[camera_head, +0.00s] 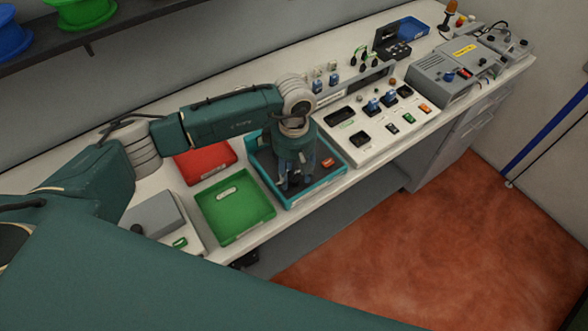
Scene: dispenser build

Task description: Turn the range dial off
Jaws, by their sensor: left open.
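I cannot tell which part is the range dial. A small dark round knob (137,229) shows on the grey box (155,212) at the left of the bench. Other small dark knobs (491,38) show on the grey equipment at the far right end. My left gripper (294,182) points down over the teal tray (318,188), apart from both sets of knobs. It is open, and its fingers are dark and partly blend with the tray. My right gripper is not in view.
A green tray (235,210) and a red tray (205,161) lie left of the teal one. A white panel with switches (350,150), a grey instrument (440,72) and a blue-and-black case (402,38) stand to the right. The bench's front edge has open floor (400,240) before it.

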